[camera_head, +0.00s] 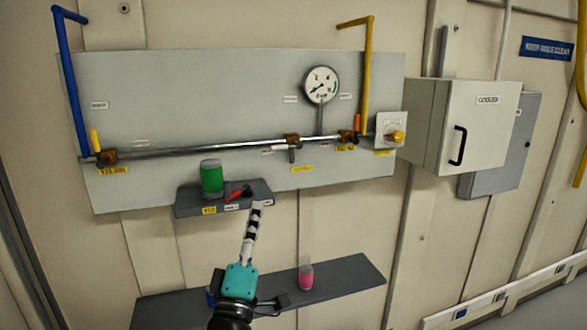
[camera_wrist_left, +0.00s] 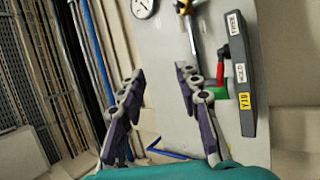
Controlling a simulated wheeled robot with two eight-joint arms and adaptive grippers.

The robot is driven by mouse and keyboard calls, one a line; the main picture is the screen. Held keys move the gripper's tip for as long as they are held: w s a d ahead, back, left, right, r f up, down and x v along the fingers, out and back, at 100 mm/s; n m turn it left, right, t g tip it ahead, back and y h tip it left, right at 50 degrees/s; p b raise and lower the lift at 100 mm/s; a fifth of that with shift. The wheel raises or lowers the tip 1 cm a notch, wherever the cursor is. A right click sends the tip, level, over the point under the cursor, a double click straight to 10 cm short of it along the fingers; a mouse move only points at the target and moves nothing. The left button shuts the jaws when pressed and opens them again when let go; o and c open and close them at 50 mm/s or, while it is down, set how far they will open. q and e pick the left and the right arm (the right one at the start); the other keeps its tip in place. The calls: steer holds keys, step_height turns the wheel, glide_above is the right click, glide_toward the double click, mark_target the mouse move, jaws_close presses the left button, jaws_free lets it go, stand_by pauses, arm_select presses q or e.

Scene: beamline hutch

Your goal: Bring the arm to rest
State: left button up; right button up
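My left gripper (camera_head: 256,206) reaches up from the bottom of the head view, with a teal body and grey and black fingers. Its fingertips show in front of the small upper shelf (camera_head: 228,203) and close to it in the picture. In the left wrist view the two fingers of the left gripper (camera_wrist_left: 161,74) stand wide apart with nothing between them. My right gripper is not in view.
The upper shelf holds a green cylinder (camera_head: 212,178) and a red-handled item (camera_head: 238,192). A pink cup (camera_head: 306,277) stands on the lower shelf (camera_head: 345,277). The pipe (camera_head: 220,147), gauge (camera_head: 320,84) and grey cabinet (camera_head: 478,125) are on the wall.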

arm_select(q)
steer(key=a+f+m+g+b, duration=0.1)
steer(key=f+m+g+b, duration=0.25)
steer(key=f, duration=0.65)
steer(key=s+a+f+m+g+b, duration=0.15)
steer(key=f+b, duration=0.25)
steer(key=f, duration=0.6)
steer(key=a+f+m+g+b, duration=0.1)
steer(key=f+m+g+b, duration=0.25)
steer(key=f, duration=0.65)
steer(key=s+a+f+m+g+y+b, duration=0.1)
steer(key=s+a+f+g+b, duration=0.1)
steer(key=s+f, duration=0.3)
steer(key=s+a+f+m+g+y+b, duration=0.1)
steer(key=s+a+f+m+g+b, duration=0.1)
steer(key=f, duration=0.9)
steer(key=s+a+f+m+g+y+b, duration=0.1)
steer(key=s+f+g+b, duration=0.3)
steer(key=s+f, duration=0.4)
steer(key=shift+a+f+m+b, duration=0.45)
steer(key=shift+a+f+b, duration=0.15)
steer(key=shift+a+b, duration=0.15)
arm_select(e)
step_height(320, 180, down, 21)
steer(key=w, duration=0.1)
arm_select(q)
steer(key=shift+c, duration=0.2)
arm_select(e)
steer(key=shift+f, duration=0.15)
